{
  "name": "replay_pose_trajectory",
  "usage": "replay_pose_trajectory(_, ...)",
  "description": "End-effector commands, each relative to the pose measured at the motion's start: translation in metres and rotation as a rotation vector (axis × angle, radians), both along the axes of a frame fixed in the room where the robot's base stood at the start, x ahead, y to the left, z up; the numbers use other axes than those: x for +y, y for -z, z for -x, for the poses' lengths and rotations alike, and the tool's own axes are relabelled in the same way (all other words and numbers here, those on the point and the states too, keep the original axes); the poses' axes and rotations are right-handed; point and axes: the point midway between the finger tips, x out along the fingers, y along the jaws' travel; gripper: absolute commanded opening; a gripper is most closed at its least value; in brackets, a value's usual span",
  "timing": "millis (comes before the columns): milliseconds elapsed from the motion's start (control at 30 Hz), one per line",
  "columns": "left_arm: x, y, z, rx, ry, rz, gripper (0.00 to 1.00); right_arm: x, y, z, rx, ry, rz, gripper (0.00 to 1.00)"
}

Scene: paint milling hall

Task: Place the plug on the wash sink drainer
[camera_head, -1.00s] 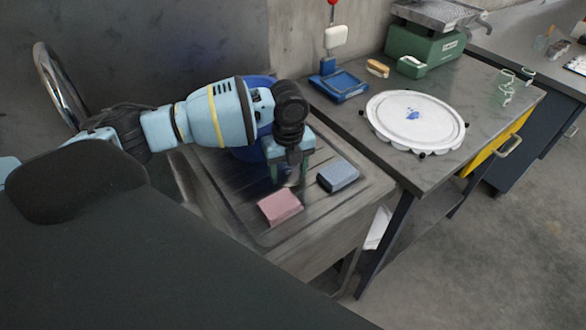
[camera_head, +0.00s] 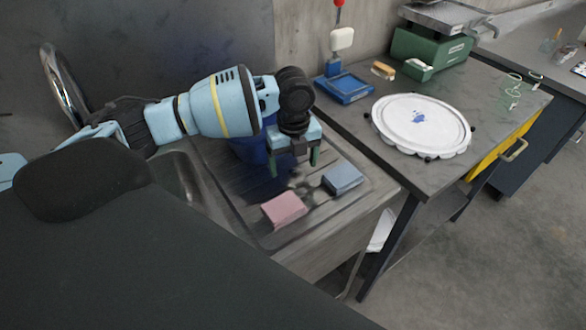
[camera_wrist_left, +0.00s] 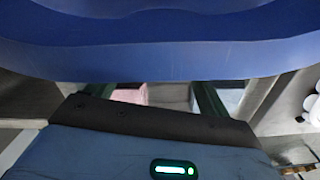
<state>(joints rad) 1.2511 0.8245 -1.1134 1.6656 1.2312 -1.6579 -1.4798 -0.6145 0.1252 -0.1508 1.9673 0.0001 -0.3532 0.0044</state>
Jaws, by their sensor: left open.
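The wash sink drainer (camera_head: 232,178) is a grooved grey metal board beside the sink basin (camera_head: 178,178). My left gripper (camera_head: 294,162) is open above the drainer, fingers pointing down, with nothing seen between them. A small dark shape (camera_head: 303,187) lies on the drainer just below the gripper, between a pink sponge (camera_head: 285,210) and a blue sponge (camera_head: 342,178). It looks like the plug, but is too blurred to be sure. In the left wrist view the open fingers (camera_wrist_left: 168,98) show grey surface between them. My right gripper is not in view.
A dark blue bucket (camera_head: 250,152) stands close behind the gripper and fills the top of the left wrist view (camera_wrist_left: 160,55). The bench (camera_head: 430,178) to the right holds a white round lid (camera_head: 420,125), a blue tray (camera_head: 345,88) and a green scale (camera_head: 430,46).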

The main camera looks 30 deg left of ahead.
Motion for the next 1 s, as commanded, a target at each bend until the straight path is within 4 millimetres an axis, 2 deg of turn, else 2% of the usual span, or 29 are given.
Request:
replay_pose_trajectory(33, 0.0, -0.014, -0.001, -0.006, -0.001, 0.001, 0.81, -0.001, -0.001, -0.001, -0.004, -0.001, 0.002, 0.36)
replay_pose_trajectory(200, 0.0, -0.048, -0.001, -0.006, -0.001, 0.002, 0.81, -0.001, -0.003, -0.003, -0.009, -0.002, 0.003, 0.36)
replay_pose_trajectory(400, 0.0, -0.078, -0.001, -0.003, -0.001, 0.001, 0.81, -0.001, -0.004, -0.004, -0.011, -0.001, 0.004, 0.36)
replay_pose_trajectory(600, 0.0, -0.09, 0.0, 0.0, -0.001, 0.0, 0.81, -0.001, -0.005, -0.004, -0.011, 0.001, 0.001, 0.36)
replay_pose_trajectory(1000, 0.0, -0.091, 0.0, 0.001, -0.001, 0.001, 0.81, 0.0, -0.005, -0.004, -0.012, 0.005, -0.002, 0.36)
